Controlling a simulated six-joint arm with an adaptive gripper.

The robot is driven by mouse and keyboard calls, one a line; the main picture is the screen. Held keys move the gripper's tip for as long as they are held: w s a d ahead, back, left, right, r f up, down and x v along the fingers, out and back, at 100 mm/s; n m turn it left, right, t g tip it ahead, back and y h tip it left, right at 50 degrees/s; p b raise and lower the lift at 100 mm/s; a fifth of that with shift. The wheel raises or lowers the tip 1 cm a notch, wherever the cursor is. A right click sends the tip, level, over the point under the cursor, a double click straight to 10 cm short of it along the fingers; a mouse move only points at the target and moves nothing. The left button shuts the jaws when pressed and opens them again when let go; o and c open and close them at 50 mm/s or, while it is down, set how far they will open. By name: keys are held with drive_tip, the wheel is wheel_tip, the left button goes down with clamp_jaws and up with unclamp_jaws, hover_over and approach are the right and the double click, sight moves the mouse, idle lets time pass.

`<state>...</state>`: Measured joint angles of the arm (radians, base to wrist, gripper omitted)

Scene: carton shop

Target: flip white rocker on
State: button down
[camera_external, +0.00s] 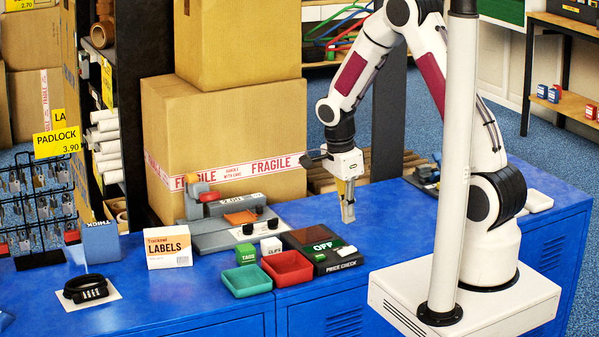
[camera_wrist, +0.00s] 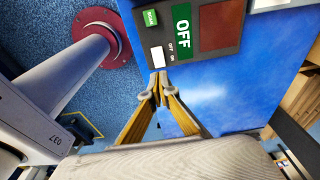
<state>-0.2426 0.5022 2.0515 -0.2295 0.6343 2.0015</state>
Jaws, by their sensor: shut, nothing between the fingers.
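The white rocker (camera_external: 348,250) sits on the front right of the black price check unit (camera_external: 334,264). In the wrist view the white rocker (camera_wrist: 157,57) has small OFF and ON labels beside it. The unit's green display reads OFF (camera_wrist: 183,27). My gripper (camera_external: 348,220) points down above the blue counter, behind the unit in the external view. In the wrist view its shut, empty fingertips (camera_wrist: 158,76) appear just below the rocker, apart from it as far as I can tell.
A green button (camera_external: 319,257) shares the unit with the rocker. A red tray (camera_external: 287,284) and a green tray (camera_external: 247,292) stand left of it. Behind are a grey scale-like device (camera_external: 215,240) and large cartons (camera_external: 225,135).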

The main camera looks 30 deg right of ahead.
sight(347, 250)
drive_tip(key=shift+d+f, duration=0.15)
drive_tip(key=shift+f, duration=1)
drive_tip(key=shift+d+f, duration=0.2)
drive_tip(key=shift+f, duration=1)
drive_tip(key=shift+d+f, duration=0.15)
drive_tip(key=shift+f, duration=1)
drive_tip(key=shift+d+f, duration=0.2)
drive_tip(key=shift+f, duration=0.15)
drive_tip(key=shift+a, duration=0.25)
drive_tip(key=shift+a+r, duration=0.15)
drive_tip(key=shift+a, duration=0.4)
drive_tip(key=shift+r, duration=0.1)
